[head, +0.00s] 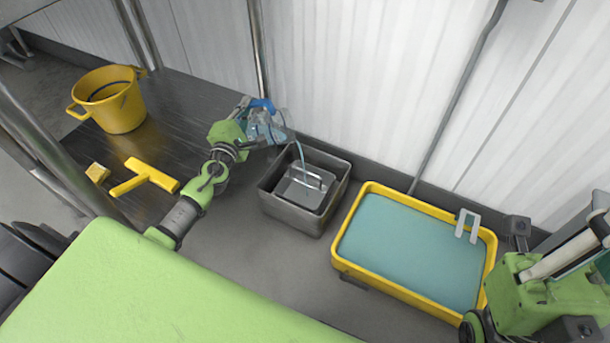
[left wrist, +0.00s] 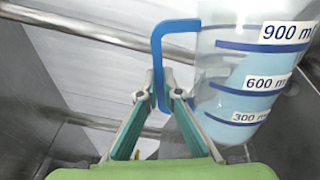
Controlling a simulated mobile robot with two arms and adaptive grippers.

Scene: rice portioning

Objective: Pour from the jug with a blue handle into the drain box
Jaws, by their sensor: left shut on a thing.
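The clear jug (head: 272,129) with a blue handle (head: 262,104) is tilted above the left side of the grey drain box (head: 289,215). A thin blue stream (head: 299,152) runs from the jug down into the box. My left gripper (left wrist: 161,88) is shut on the blue handle in the left wrist view. There the jug (left wrist: 225,75) shows 900, 600 and 300 ml marks and blue liquid inside. A metal piece with a handle (head: 305,186) sits inside the box. My right arm is at the lower right of the head view; its fingers cannot be made out clearly.
A yellow tray (head: 345,267) of teal liquid stands right of the box, with a pale U-shaped piece (head: 467,226) at its far right. A yellow bucket (head: 120,113), a yellow T-shaped tool (head: 145,177) and a small yellow block (head: 97,173) are at the left. A white wall closes the back.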

